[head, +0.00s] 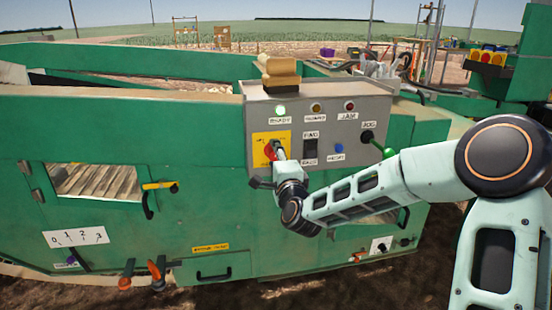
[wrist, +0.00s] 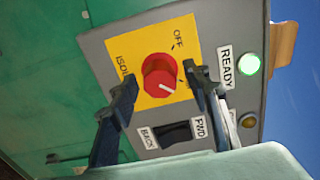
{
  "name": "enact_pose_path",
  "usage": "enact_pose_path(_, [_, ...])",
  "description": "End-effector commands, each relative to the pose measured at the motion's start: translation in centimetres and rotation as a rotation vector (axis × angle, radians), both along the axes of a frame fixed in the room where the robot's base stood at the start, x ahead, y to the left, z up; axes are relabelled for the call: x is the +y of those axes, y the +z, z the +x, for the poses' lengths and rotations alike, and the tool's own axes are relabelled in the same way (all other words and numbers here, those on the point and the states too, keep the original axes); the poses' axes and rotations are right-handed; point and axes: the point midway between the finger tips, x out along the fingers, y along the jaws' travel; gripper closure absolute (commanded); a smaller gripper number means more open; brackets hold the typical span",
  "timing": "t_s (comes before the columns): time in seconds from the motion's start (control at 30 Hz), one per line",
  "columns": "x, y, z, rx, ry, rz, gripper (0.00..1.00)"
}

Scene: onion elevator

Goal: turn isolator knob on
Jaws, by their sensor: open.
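The red isolator knob (wrist: 160,76) sits on a yellow plate (wrist: 149,50) on the grey control box. The wrist view is turned, and an OFF label (wrist: 178,40) reads above right of the knob. The knob's white mark points to the lower right, away from OFF; no ON label is readable. My gripper (wrist: 161,80) is open, with one finger on each side of the knob and gaps visible; contact cannot be told. In the head view my gripper (head: 278,153) is at the yellow plate (head: 262,138) and partly covers the knob (head: 269,152).
The READY lamp (head: 281,110) glows green. A black FWD/BACK switch (wrist: 174,133) is close to my fingers. Green machine panels surround the box.

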Motion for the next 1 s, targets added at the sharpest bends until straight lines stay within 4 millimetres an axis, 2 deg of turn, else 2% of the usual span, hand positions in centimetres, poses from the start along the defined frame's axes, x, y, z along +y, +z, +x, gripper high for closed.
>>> enact_pose_path(0.23, [-0.6, 0.0, -1.9, -0.001, 0.000, -0.002, 0.56])
enact_pose_path(0.5, [-2.0, 0.0, -6.9, -0.001, 0.000, -0.005, 0.56])
enact_pose_path(0.7, [-2.9, 0.0, -9.9, 0.000, -0.001, -0.003, 0.56])
enact_pose_path(1.0, [-3.3, 0.0, -11.6, 0.000, 0.000, 0.000, 0.56])
